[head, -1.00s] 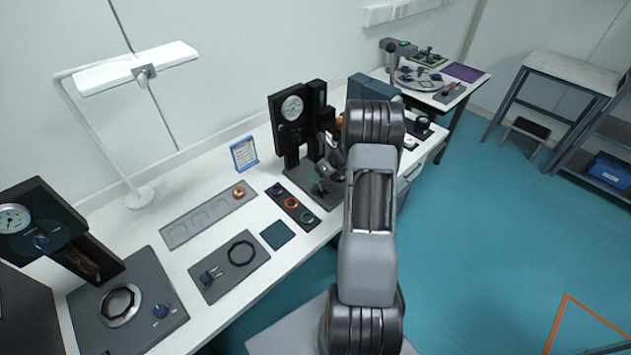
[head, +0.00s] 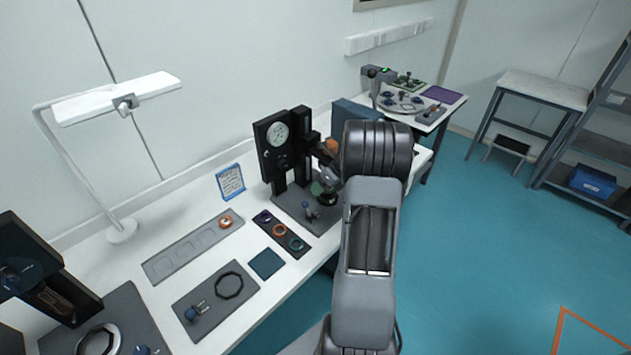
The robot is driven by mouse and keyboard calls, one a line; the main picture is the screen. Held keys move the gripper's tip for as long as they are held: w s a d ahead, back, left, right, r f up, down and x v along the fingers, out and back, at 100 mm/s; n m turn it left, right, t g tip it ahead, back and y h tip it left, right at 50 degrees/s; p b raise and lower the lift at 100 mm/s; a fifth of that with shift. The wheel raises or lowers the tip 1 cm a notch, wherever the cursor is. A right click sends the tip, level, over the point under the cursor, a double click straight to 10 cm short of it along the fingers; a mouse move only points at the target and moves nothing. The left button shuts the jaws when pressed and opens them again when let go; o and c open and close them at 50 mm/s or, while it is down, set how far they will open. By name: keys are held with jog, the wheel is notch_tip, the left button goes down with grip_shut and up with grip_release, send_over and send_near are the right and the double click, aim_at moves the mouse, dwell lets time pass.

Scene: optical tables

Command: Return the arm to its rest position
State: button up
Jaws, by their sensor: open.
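My arm rises from the bottom centre, its grey upper link and dark ribbed elbow in front of the bench. My gripper (head: 326,184) shows only in part, left of the elbow, low beside the gauge press. It is open, and I see nothing held in it. The elbow and forearm hide much of the wrist. The press (head: 277,148) has a round white dial and a dark base plate (head: 293,207), on which a small blue-grey part (head: 310,210) stands.
A dark strip with coloured rings (head: 279,231), a grey slotted tray (head: 190,250) and a pad with a black ring (head: 216,300) lie left of the arm. A lamp (head: 120,98) stands at the far left. A second table (head: 450,97) stands behind.

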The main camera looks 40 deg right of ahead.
jog(key=s+a+r+n+g+h+b, duration=0.1)
jog(key=s+a+r+n, duration=0.2)
jog(key=a+r+n, duration=0.35)
jog(key=s+a+r+n, duration=0.2)
jog(key=a+r+n, duration=0.2)
jog(key=a+n, duration=0.55)
jog(key=s+a+r+n+h, duration=0.1)
jog(key=s+a+n, duration=0.4)
jog(key=n, duration=0.4)
jog(key=s+a+r+n+h+b, duration=0.1)
jog(key=s+a+r+n+h, duration=0.1)
jog(key=s+a+n, duration=0.3)
jog(key=s+n, duration=0.3)
jog(key=n, duration=0.1)
jog(key=shift+t, duration=0.4)
